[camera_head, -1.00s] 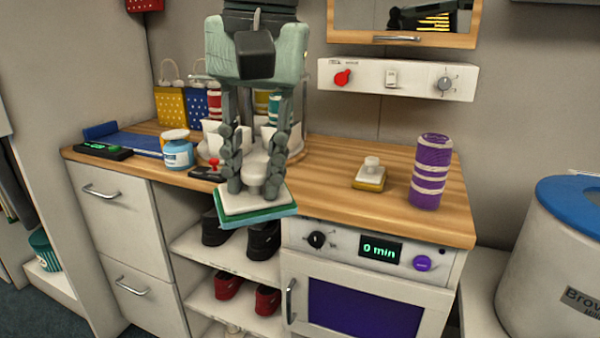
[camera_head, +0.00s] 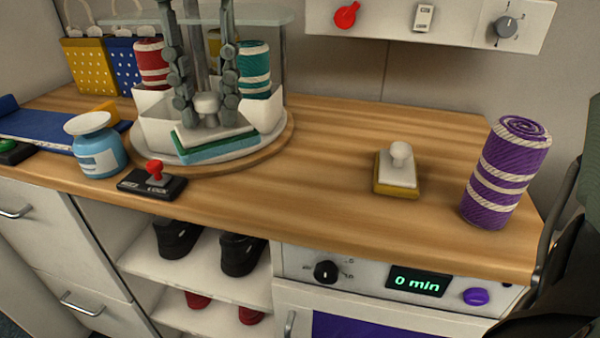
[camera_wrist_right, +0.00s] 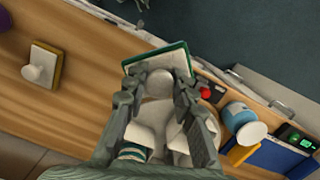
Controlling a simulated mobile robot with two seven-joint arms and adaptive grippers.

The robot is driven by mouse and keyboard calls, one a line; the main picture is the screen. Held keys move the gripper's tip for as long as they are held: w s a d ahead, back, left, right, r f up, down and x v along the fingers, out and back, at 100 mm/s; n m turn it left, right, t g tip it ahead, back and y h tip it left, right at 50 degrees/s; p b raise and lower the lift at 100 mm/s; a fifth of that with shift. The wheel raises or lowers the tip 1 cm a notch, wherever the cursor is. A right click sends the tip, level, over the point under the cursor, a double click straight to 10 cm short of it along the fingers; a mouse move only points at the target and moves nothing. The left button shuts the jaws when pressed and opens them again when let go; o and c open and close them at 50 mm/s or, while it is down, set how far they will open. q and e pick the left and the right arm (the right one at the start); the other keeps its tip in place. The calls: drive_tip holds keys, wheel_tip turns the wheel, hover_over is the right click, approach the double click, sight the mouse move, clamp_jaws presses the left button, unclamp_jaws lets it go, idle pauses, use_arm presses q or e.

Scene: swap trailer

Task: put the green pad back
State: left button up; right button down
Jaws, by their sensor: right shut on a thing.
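The green pad (camera_head: 218,148) has a white top plate and a white knob (camera_head: 206,106). My right gripper (camera_head: 207,112) is shut on this knob. In the head view the pad overlaps the front of a round wooden turntable (camera_head: 281,136) with white bins; whether it touches is unclear. In the right wrist view the pad (camera_wrist_right: 180,55) sits just past the fingertips (camera_wrist_right: 157,92), its green edge showing. A similar yellow pad (camera_head: 397,168) with a white knob lies on the counter to the right. My left gripper is not in view.
The turntable holds a red-striped roll (camera_head: 151,62) and a teal-striped roll (camera_head: 254,69). A blue jar (camera_head: 97,150) and a black box with a red knob (camera_head: 152,184) stand close at its left. A purple roll (camera_head: 506,172) stands at the right. Counter between turntable and yellow pad is clear.

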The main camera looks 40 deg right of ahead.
drive_tip(key=s+d+f, duration=0.1)
drive_tip(key=d+f, duration=0.1)
drive_tip(key=d, duration=0.1)
drive_tip(key=s+d+f, duration=0.2)
drive_tip(key=d, duration=0.1)
drive_tip(key=s+d+f, duration=0.1)
drive_tip(key=d+f, duration=0.1)
drive_tip(key=d, duration=0.1)
drive_tip(key=shift+s+d+f, duration=0.15)
drive_tip(key=shift+s+d, duration=0.1)
drive_tip(key=shift+d, duration=0.15)
wheel_tip(320, 180, down, 4)
drive_tip(key=shift+d+r+p, duration=0.1)
drive_tip(key=shift+r+p, duration=0.1)
drive_tip(key=shift+p, duration=0.1)
drive_tip(key=shift+f, duration=0.3)
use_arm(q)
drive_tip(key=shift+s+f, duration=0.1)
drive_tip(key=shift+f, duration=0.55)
use_arm(e)
drive_tip(key=shift+f, duration=0.1)
